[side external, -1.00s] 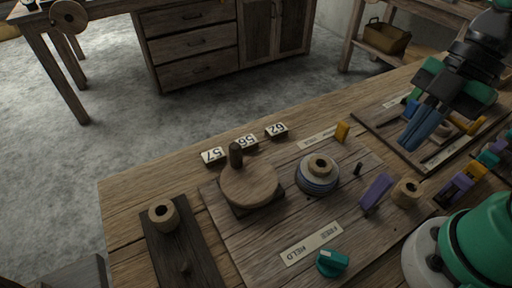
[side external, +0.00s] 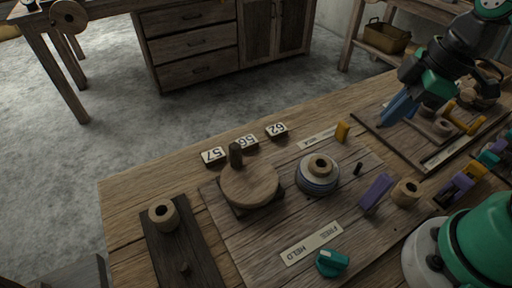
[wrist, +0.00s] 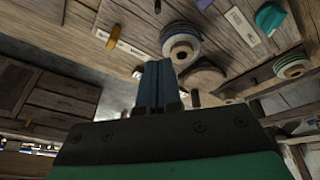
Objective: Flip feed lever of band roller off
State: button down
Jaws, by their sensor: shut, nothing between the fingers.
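My gripper (side external: 385,119) has blue fingers pressed together with nothing between them. It hangs above the left part of the right-hand board and touches no lever that I can see. In the wrist view its fingers (wrist: 157,82) point away over the bench. A yellow lever (side external: 342,131) stands at the end of a label strip left of the gripper; it also shows in the wrist view (wrist: 114,36). A purple lever (side external: 376,191) and a teal knob (side external: 332,263) beside a FREE/HELD label (side external: 311,243) are nearer the front. I cannot tell which is the band roller's feed lever.
A wooden disc with an upright peg (side external: 249,185) and a ringed spool (side external: 318,174) sit on the left board. Number tiles (side external: 245,143) lie behind them. A wooden spool (side external: 406,193) stands beside the purple lever. More yellow parts (side external: 461,118) stand right of the gripper.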

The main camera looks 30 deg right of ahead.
jog(key=w+f+m+t+h, duration=0.1)
jog(key=w+m+t+h, duration=0.2)
jog(key=m, duration=0.4)
notch_tip(320, 180, up, 4)
jog(key=n+g+y, duration=0.1)
jog(key=n+g, duration=0.5)
jog(key=n, duration=1)
send_over(366, 204)
jog(key=a, duration=0.4)
notch_tip(366, 204, down, 10)
jog(key=shift+d+r, duration=0.1)
jog(key=shift+r, duration=0.15)
jog(key=shift+d+f, duration=0.25)
jog(key=shift+d, duration=0.95)
jog(key=shift+d+f, duration=0.2)
jog(key=shift+d, duration=0.5)
